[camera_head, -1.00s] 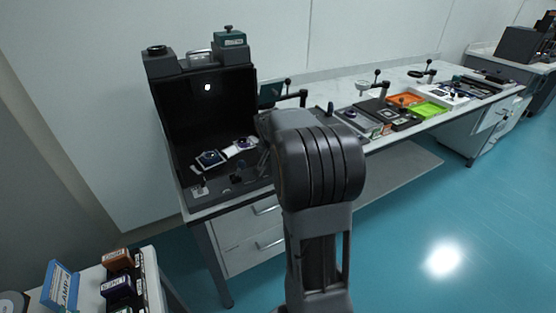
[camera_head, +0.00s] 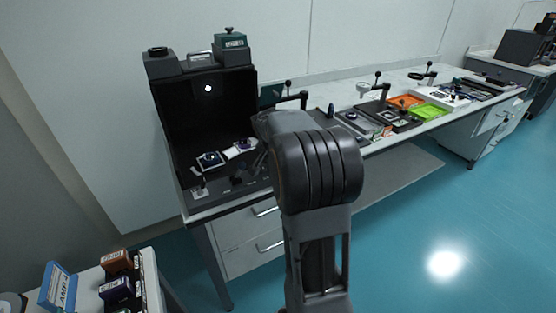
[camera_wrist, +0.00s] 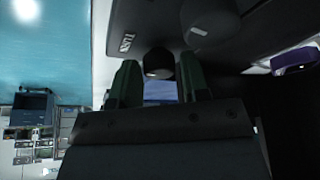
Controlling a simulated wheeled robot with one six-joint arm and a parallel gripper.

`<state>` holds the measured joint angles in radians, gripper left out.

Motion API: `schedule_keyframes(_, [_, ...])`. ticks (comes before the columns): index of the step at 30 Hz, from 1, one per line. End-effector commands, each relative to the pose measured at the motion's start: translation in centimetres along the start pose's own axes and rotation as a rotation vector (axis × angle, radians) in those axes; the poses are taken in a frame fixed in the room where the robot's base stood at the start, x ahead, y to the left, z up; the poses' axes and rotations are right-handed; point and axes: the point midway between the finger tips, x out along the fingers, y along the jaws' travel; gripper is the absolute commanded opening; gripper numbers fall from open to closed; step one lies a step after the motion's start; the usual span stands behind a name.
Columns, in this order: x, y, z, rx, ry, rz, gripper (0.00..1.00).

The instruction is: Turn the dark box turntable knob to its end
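The dark box (camera_head: 165,115) stands open-fronted at the left end of the optical table. Its base panel carries small dark knobs (camera_head: 238,180). In the wrist view, a dark round knob (camera_wrist: 158,62) sits at the tips of my gripper (camera_wrist: 160,72), between the two dark green fingers. The fingers are apart by about the knob's width; I cannot tell whether they press on it. In the head view, my arm hides most of the gripper.
White-framed parts (camera_head: 208,160) lie inside the box. To the right, the table holds an orange tray (camera_head: 405,101), a green tray (camera_head: 427,110) and post-mounted parts. A side table with small boxes (camera_head: 117,287) stands at front left. The blue floor at right is clear.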

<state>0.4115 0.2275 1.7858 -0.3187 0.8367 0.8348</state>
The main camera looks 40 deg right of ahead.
Motion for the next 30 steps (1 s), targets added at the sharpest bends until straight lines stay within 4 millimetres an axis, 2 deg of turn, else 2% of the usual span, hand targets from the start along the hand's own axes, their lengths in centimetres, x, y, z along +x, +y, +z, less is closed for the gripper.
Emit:
schedule_keyframes(6, [-0.1,0.0,0.0,0.0,0.001,0.0,0.42])
schedule_keyframes(10, [-1.3,0.0,-0.1,0.0,0.002,-0.001,0.42])
schedule_keyframes(24, [-10.4,-0.1,-0.1,0.0,0.003,-0.003,0.42])
schedule_keyframes(30, [-12.8,-0.1,0.0,-0.001,0.002,-0.002,0.42])
